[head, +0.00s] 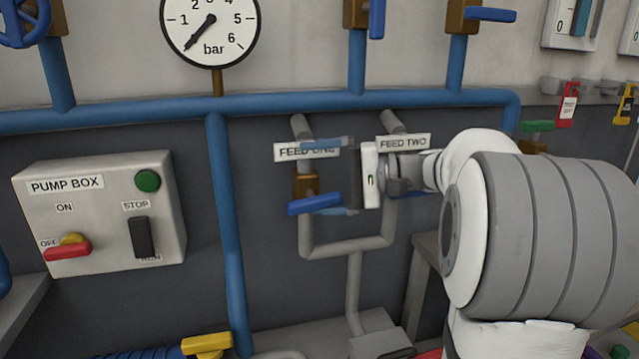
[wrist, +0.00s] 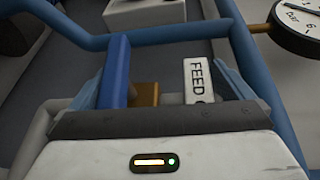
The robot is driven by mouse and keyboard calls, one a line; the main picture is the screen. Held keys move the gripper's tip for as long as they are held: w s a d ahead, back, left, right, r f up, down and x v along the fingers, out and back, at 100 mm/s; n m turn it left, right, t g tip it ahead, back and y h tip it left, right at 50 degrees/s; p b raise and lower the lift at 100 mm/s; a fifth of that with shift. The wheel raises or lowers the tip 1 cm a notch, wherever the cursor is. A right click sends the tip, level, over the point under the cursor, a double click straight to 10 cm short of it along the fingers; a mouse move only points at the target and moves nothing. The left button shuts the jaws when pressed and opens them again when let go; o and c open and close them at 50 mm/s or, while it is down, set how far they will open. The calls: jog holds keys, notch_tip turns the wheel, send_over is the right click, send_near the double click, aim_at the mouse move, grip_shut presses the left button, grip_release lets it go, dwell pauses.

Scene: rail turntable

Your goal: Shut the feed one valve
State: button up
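The feed one valve has a brass body (head: 306,186) on a grey vertical pipe, under the FEED ONE label (head: 290,153). Its blue lever (head: 315,204) lies crosswise to the pipe. My gripper (head: 333,177) is open, with one finger over the label and one by the lever. In the wrist view, the blue lever (wrist: 115,70) and brass body (wrist: 146,95) lie between the spread fingers of my gripper (wrist: 165,88). The lever is close to the left finger; I cannot tell if they touch. The FEED label (wrist: 198,80) is partly hidden by my gripper.
The FEED TWO label (head: 404,142) is just right, its valve mostly hidden behind my gripper. A pump box (head: 100,215) is at left, a gauge (head: 210,30) above. A blue pipe (head: 225,230) runs down between. Red and yellow tags (head: 567,105) hang at right.

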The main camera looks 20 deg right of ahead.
jog(key=shift+t+y, duration=0.6)
jog(key=r, duration=0.6)
jog(key=shift+w, duration=0.25)
jog(key=shift+g+h, duration=0.6)
jog(key=f, duration=0.4)
jog(key=shift+s+f, duration=0.3)
jog(key=shift+s, duration=0.05)
jog(key=shift+s+d+r, duration=0.1)
jog(key=shift+s+d, duration=0.1)
jog(key=shift+s, duration=0.1)
jog(key=shift+s+d, duration=0.25)
jog(key=shift+d, duration=0.4)
jog(key=shift+s+d+r, duration=0.2)
jog(key=shift+s+d, duration=0.4)
jog(key=shift+d, duration=0.15)
jog(key=c, duration=0.7)
jog(key=shift+s+d, duration=0.15)
jog(key=shift+s, duration=0.05)
jog(key=shift+c, duration=0.9)
jog(key=shift+f+p+v, duration=0.15)
jog(key=shift+p+v, duration=0.15)
jog(key=shift+v, duration=1)
jog(key=shift+f+p+v, duration=0.15)
jog(key=shift+p+v, duration=0.1)
jog(key=shift+v, duration=1.05)
